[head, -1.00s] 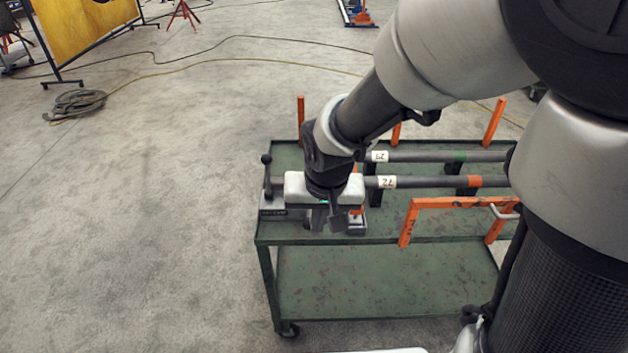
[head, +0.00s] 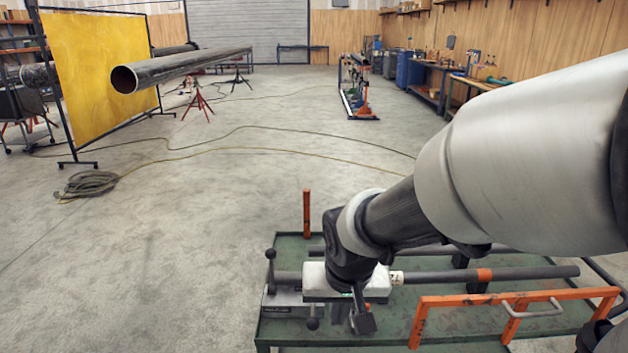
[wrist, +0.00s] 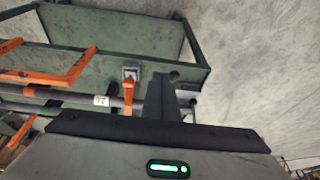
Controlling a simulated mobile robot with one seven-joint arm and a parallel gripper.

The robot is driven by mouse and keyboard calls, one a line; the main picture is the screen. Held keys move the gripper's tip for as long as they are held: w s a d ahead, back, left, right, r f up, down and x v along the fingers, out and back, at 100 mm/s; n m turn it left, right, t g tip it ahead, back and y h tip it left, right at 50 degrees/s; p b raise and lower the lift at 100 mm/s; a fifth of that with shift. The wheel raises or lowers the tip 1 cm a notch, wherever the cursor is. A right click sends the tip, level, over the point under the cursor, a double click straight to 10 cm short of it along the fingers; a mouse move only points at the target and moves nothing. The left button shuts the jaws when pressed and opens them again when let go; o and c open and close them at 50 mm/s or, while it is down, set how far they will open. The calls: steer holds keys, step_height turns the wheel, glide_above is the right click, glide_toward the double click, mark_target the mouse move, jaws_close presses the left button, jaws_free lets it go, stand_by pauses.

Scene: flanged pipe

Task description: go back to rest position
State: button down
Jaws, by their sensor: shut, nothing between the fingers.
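My gripper (head: 352,318) hangs from my arm over the left end of a green cart (head: 286,243), with its white body in front of part of a dark pipe (head: 525,272). Its fingers are together and empty. In the wrist view the dark fingers (wrist: 165,98) stand up from the gripper's edge, with the cart (wrist: 120,30) beyond. The pipe (wrist: 75,97) also shows there with a white label. A vise-like clamp (head: 270,285) sits at the cart's left end, partly hidden by my gripper.
Orange posts (head: 307,212) and an orange rail (head: 470,300) rise from the cart's edges. A large pipe (head: 180,68) on stands and a yellow screen (head: 95,70) are further back. Cables and a hose coil (head: 90,183) lie on the floor. The floor left of the cart is open.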

steer(key=s+d+r+t, duration=0.2)
steer(key=s+d+r, duration=0.7)
steer(key=s+r, duration=0.25)
step_height(320, 180, up, 19)
steer(key=p, duration=1.8)
steer(key=shift+s+a, duration=0.2)
steer(key=shift+s, duration=0.05)
